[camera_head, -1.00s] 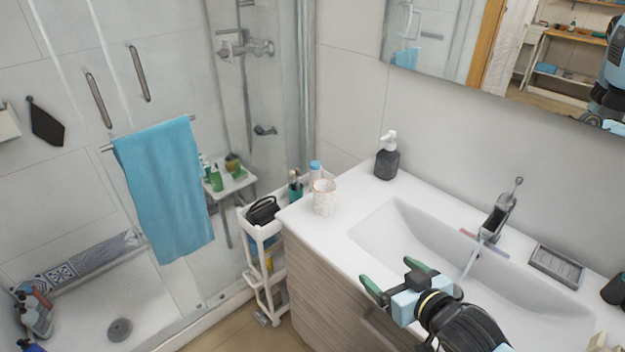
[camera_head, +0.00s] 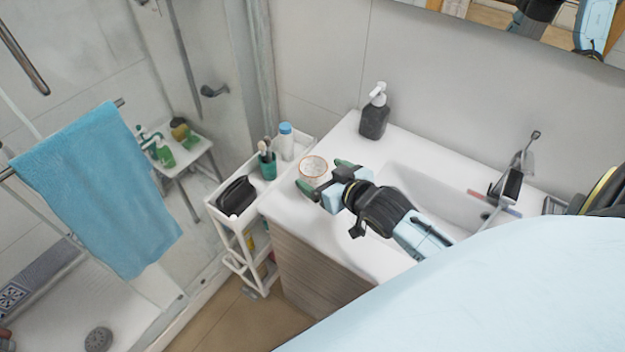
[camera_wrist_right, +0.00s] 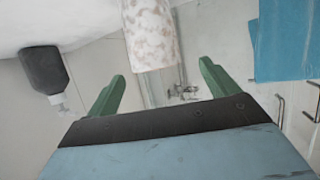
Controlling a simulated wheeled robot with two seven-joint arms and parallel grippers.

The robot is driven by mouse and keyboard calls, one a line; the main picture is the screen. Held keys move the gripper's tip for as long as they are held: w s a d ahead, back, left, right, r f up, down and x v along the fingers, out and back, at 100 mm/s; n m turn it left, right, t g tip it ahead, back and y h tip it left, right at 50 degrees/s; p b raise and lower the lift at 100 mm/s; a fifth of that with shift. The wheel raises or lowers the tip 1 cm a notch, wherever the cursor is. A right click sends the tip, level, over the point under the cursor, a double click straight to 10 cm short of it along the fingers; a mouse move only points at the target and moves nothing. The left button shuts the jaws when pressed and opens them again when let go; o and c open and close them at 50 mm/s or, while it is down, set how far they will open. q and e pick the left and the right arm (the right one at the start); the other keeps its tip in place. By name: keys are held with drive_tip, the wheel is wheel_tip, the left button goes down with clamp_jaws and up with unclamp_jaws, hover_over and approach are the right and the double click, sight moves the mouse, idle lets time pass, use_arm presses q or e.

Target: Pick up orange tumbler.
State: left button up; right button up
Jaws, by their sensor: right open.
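The tumbler (camera_head: 313,167) is a white cup with an orange-tan pattern and rim, standing upright on the left end of the white sink counter. My right gripper (camera_head: 324,177) is open, its green fingers beside the tumbler on its near right side. In the right wrist view, which is upside down, the tumbler (camera_wrist_right: 152,38) lies ahead, between the directions of the two open green fingers (camera_wrist_right: 158,88). Nothing is held. I cannot tell whether a finger touches the tumbler. My left gripper is not in view.
A dark soap dispenser (camera_head: 374,112) stands behind the tumbler. A white cart (camera_head: 240,218) left of the counter holds a green cup with brushes (camera_head: 267,163), a blue-capped bottle (camera_head: 286,143) and a black item (camera_head: 236,195). The sink basin (camera_head: 430,180) is to the right.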

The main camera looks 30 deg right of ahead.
sight(306, 163)
drive_tip(key=shift+x, duration=1)
drive_tip(key=shift+w+d+f, duration=0.1)
drive_tip(key=shift+w, duration=0.3)
drive_tip(key=x, duration=0.3)
drive_tip(key=shift+w+d+f, duration=0.15)
drive_tip(key=shift+d+f, duration=0.05)
drive_tip(key=shift+w+f, duration=0.15)
drive_tip(key=shift+w, duration=0.25)
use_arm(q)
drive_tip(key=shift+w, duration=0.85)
use_arm(e)
drive_tip(key=c, duration=1.1)
